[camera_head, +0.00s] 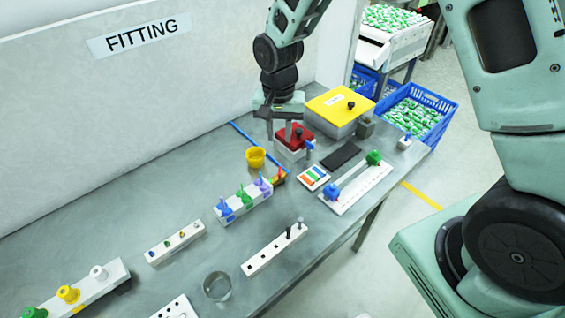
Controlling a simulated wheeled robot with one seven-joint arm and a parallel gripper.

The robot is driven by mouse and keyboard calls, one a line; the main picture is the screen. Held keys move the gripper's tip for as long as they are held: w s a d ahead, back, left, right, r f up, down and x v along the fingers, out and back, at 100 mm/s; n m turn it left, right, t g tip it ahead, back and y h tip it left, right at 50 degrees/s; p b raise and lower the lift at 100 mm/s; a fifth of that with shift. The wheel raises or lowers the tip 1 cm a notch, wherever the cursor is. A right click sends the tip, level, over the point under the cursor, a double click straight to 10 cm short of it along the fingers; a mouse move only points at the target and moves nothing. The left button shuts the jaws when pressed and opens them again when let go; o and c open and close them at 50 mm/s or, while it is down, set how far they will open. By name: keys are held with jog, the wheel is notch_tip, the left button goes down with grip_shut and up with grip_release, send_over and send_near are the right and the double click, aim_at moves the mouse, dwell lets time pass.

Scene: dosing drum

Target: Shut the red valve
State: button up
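My gripper (279,132) points down over the left part of this red top. Its two fingers look apart with nothing between them; whether they touch the box is unclear.
A yellow cup (255,157) stands left of the red-topped box, and a yellow-lidded box (340,109) behind it. A white board with blue and green fittings (356,186) lies at right. Other racks and a glass (217,286) stand nearer.

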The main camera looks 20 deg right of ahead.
aim_at(280, 170)
notch_tip(280, 170, down, 13)
jog(key=p, duration=0.3)
jog(key=shift+r, duration=0.1)
grip_shut()
